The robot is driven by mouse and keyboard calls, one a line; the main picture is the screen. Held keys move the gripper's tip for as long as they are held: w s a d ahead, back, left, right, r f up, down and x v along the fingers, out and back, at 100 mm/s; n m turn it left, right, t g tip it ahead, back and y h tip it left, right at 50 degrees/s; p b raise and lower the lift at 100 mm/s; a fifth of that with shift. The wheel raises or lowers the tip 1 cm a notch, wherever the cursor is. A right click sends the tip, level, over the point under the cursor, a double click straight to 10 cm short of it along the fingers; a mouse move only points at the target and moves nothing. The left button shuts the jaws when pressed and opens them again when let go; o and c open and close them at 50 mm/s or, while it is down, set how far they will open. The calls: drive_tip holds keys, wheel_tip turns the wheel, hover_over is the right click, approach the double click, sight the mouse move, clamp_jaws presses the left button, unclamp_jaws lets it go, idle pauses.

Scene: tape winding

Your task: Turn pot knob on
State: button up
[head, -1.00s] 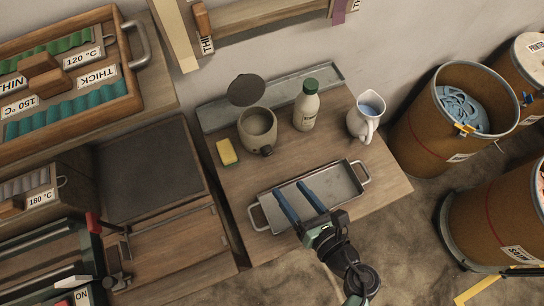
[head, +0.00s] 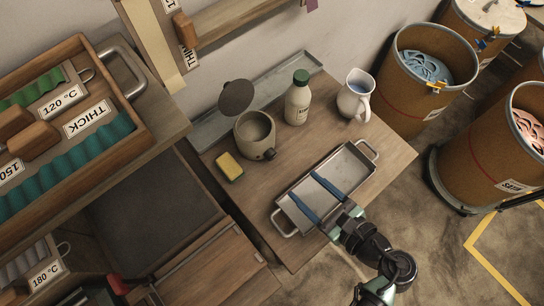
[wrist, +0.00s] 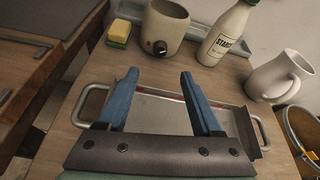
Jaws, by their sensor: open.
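The pot (head: 255,134) is a beige round vessel with its grey lid (head: 236,97) raised open, standing on the wooden table. Its dark knob (head: 269,154) is on the front side, low down; in the wrist view the knob (wrist: 160,48) shows a light mark. My gripper (head: 316,196) is open, its two blue fingers apart and empty over the metal tray. In the wrist view my gripper (wrist: 158,88) points toward the pot, with the knob beyond the fingertips and between them. The fingers do not touch the pot.
The metal tray (head: 357,161) lies below my gripper. A yellow sponge (head: 229,166) is left of the pot. A starch bottle (head: 298,98) and a white jug (head: 355,95) stand to its right. Barrels (head: 402,75) stand beyond the table's right edge.

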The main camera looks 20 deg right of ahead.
sight(273, 157)
drive_tip(key=x, duration=1.2)
drive_tip(key=shift+w, duration=0.1)
clamp_jaws()
